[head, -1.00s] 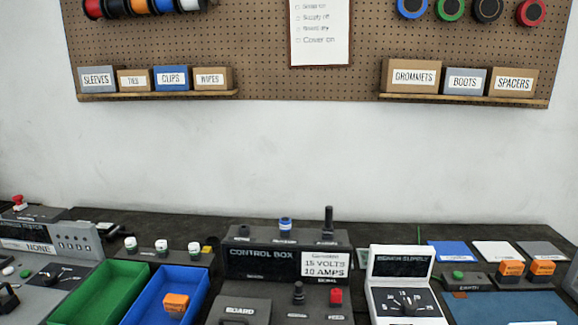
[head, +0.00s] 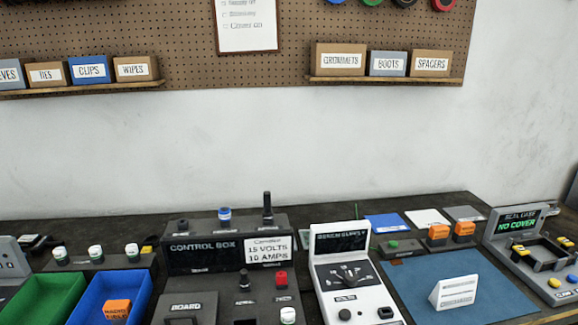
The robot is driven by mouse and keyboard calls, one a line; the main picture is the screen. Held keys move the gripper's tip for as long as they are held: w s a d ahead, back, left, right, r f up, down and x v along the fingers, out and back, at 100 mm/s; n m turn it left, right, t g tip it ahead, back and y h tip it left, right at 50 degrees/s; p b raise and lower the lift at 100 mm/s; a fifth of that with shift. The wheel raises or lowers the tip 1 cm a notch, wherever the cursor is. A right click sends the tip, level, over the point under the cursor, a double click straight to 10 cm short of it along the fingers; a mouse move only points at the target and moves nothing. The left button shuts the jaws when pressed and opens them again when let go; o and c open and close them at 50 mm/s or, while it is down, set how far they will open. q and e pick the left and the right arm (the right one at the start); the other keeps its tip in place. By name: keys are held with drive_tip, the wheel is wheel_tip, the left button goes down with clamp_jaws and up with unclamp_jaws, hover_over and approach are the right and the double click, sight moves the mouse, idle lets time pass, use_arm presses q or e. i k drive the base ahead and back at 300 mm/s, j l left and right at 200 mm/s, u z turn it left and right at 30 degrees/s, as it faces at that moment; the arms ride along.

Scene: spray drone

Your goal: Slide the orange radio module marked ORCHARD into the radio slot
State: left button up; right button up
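Several orange modules show in the head view. One orange module (head: 117,309) lies in the blue bin at the lower left; its label seems to read RADIO FIELD. Two more orange modules, the left one (head: 438,233) and the right one (head: 464,230), stand side by side on a dark rack at the back right; their labels are too small to read. I cannot tell which is marked ORCHARD. I cannot make out the radio slot. Neither of my grippers is in view.
A green bin (head: 45,300) and a blue bin (head: 142,292) stand lower left. The control box (head: 190,257) and white bench supply (head: 345,285) fill the middle. A blue mat (head: 415,290) holds a white card (head: 455,293). A case station (head: 520,222) reading NO COVER stands right.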

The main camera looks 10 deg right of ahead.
sight(465, 229)
drive_tip(key=z, duration=1.5)
drive_tip(key=u, duration=1.45)
drive_tip(key=z, duration=1.45)
drive_tip(key=i+l, duration=0.55)
drive_tip(key=l, duration=0.25)
drive_tip(key=i+l+u, duration=0.1)
drive_tip(key=i+l, duration=0.5)
drive_tip(key=l, duration=0.2)
drive_tip(key=i+l, duration=0.25)
drive_tip(key=l, duration=0.15)
